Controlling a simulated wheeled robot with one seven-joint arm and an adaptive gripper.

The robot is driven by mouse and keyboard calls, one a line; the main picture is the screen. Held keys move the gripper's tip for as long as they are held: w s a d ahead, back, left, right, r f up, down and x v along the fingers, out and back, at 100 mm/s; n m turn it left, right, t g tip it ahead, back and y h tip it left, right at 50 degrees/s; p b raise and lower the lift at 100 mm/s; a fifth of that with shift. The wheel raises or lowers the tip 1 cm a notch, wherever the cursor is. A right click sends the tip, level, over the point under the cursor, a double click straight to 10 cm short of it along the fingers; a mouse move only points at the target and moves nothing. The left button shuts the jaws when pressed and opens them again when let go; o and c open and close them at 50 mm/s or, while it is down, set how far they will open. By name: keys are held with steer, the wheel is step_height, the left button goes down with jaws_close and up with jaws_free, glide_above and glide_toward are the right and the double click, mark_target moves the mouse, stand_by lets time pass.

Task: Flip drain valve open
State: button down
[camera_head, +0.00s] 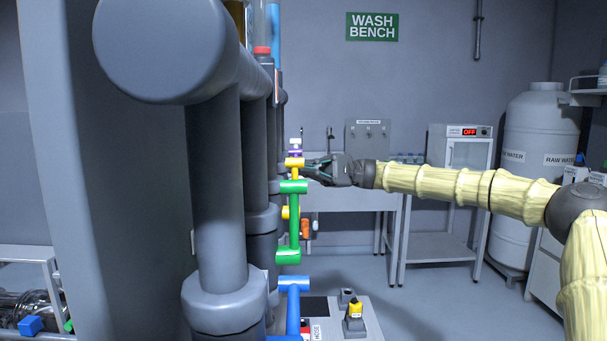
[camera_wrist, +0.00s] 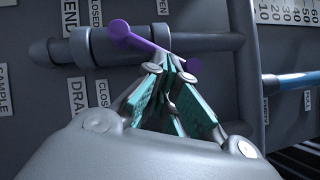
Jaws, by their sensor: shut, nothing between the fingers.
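A purple valve lever (camera_wrist: 140,44) lies slantwise across a grey pipe in the wrist view, with knobs at both ends. A small purple part (camera_head: 295,152) also shows in the head view at the valve column. A partly hidden label starting "DRA" (camera_wrist: 78,97) is beside a "CLOSED" label (camera_wrist: 102,94) below the pipe. I cannot tell for certain which lever these labels belong to. My gripper (camera_wrist: 172,66) is shut and empty, its tips by the lever's right knob; I cannot tell whether they touch. In the head view, my gripper (camera_head: 309,167) reaches the column from the right.
Yellow (camera_head: 294,163), green (camera_head: 293,187) and blue (camera_head: 293,282) handles stick out from the dark pipe column below the purple part. A blue rod (camera_wrist: 290,80) is at right in the wrist view.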

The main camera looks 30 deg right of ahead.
steer(key=shift+s+a+r+n+h+b, duration=0.2)
steer(key=shift+r+n+h, duration=0.15)
steer(key=shift+n, duration=0.25)
steer(key=shift+s+a+r+n+h+b, duration=0.1)
steer(key=shift+s+r+n+h+b, duration=0.2)
steer(key=shift+n, duration=0.3)
steer(key=shift+s+a+r+n+h, duration=0.15)
steer(key=shift+s+r+n+h, duration=0.2)
steer(key=shift+n+h, duration=0.45)
stand_by(0.6)
steer(key=w+d, duration=0.2)
steer(key=d, duration=0.4)
steer(key=w+d+f+p, duration=0.1)
steer(key=w+d, duration=0.1)
steer(key=d, duration=0.4)
steer(key=shift+w+d+f, duration=0.2)
steer(key=shift+w+d, duration=0.1)
steer(key=shift+a+y, duration=0.1)
steer(key=shift+y, duration=0.15)
